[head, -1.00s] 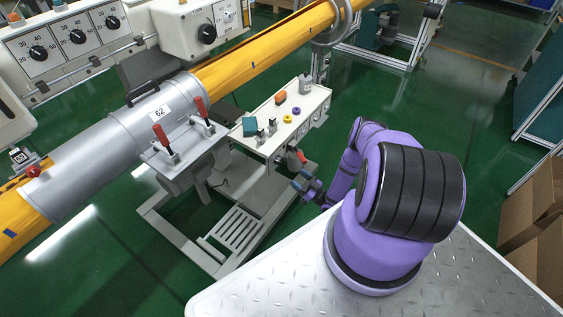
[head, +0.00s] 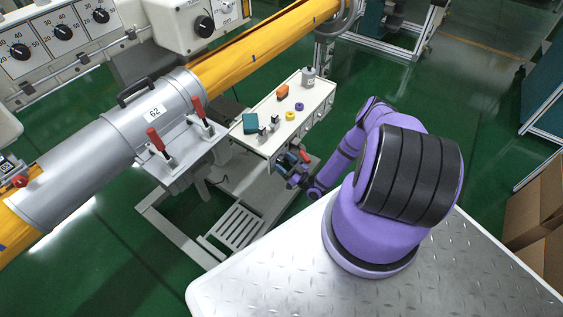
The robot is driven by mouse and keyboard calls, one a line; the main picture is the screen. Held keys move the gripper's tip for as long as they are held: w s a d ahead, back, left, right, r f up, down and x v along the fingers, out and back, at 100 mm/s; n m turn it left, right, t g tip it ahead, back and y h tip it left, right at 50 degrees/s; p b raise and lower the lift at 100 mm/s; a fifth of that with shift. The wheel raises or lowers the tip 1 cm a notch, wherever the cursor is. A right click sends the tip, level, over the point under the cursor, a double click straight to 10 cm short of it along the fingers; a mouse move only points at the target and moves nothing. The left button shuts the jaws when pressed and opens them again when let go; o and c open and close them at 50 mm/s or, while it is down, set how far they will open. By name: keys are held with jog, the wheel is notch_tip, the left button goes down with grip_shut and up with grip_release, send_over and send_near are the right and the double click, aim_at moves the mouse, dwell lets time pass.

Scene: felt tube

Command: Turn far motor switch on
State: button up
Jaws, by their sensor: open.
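A white box-like bench (head: 290,112) stands in the middle of the head view, with a row of small dark knobs or switches (head: 318,113) on its right-hand side face. They are too small to read, and I cannot tell which is the far motor switch or how it is set. A red part (head: 306,157) shows low at the near end of that face. My gripper (head: 288,160) is open and empty, close beside the near end of the bench and below its top. I cannot tell whether it touches anything.
A grey clamp housing (head: 125,135) with red toggle handles (head: 198,107) surrounds the yellow tube (head: 262,48) on the left. Cardboard boxes (head: 535,200) stand at right. Green floor is open beyond my arm.

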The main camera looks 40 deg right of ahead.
jog(key=c, duration=0.9)
jog(key=shift+a+m, duration=0.1)
jog(key=shift+m, duration=0.3)
jog(key=m+h, duration=0.2)
jog(key=m, duration=0.1)
jog(key=m+h, duration=0.1)
jog(key=m, duration=0.2)
jog(key=shift+s+a+t+h, duration=0.1)
jog(key=shift+a+t+h, duration=0.05)
jog(key=shift+t+h, duration=0.2)
jog(key=m+h, duration=0.1)
jog(key=m, duration=0.2)
jog(key=m+h, duration=0.2)
jog(key=m, duration=0.1)
jog(key=shift+a+r, duration=0.1)
jog(key=shift+r, duration=0.05)
jog(key=m+g, duration=0.1)
jog(key=m, duration=0.1)
jog(key=m+g+h, duration=0.1)
jog(key=m, duration=0.2)
jog(key=shift+s+r+m, duration=0.1)
jog(key=shift+r+m, duration=0.05)
jog(key=shift+m, duration=0.15)
jog(key=shift+r+m+g+h, duration=0.1)
jog(key=shift+m+g+h, duration=0.25)
jog(key=shift+m, duration=0.65)
jog(key=shift+m+g+h, duration=0.1)
jog(key=shift+m+g, duration=0.4)
jog(key=shift+m, duration=0.5)
jog(key=shift+a, duration=0.1)
